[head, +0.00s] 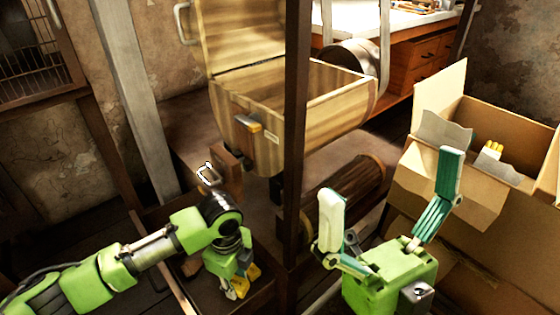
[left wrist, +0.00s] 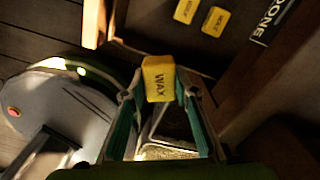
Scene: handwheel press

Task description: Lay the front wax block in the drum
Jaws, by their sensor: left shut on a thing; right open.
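My left gripper (head: 240,285) points down at the lower left of the head view, shut on a yellow wax block (head: 252,271). In the left wrist view the block (left wrist: 158,78), marked WAX, sits between the fingertips. Two more yellow wax blocks, one (left wrist: 186,10) and another (left wrist: 215,21), lie on a dark surface beyond it. The wooden drum (head: 262,144) stands at the upper middle with its lid (head: 250,35) raised; a post hides part of it. My right gripper (head: 388,190) is open and empty, right of the post.
A dark upright post (head: 297,130) stands between my two grippers. An open cardboard box (head: 455,185) holding paper is at the right. A ridged dark roller (head: 345,195) lies below the drum.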

